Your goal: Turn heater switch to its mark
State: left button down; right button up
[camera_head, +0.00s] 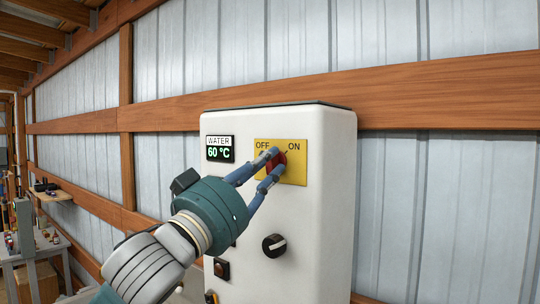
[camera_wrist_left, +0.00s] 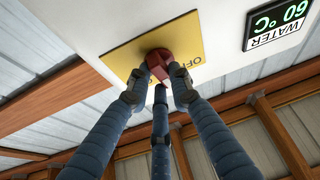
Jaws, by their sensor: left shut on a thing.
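The red heater switch (camera_head: 281,158) sits on a yellow plate (camera_head: 296,174) marked OFF at left and ON at right, on the front of a white heater box (camera_head: 325,190). My left gripper (camera_head: 273,160) reaches up from the lower left and is shut on the red switch. In the left wrist view the red switch (camera_wrist_left: 157,55) is between the blue fingertips (camera_wrist_left: 159,74), over the yellow plate (camera_wrist_left: 125,52). A short dark line shows on the plate near ON. The fingers partly hide the switch, so its exact angle is hard to tell. My right gripper is not in view.
A WATER display (camera_head: 219,149) reading 60 °C is left of the plate. A black knob (camera_head: 274,245) is below. The box stands against a metal wall with a wooden beam (camera_head: 440,90). A cluttered workbench (camera_head: 45,245) is at far left.

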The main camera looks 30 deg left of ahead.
pick_arm(q)
jog(key=shift+d+r+n+y+p, duration=0.15)
jog(key=shift+n+y+p, duration=0.2)
jog(key=shift+n, duration=0.55)
jog(key=shift+y, duration=0.25)
jog(key=shift+n, duration=0.3)
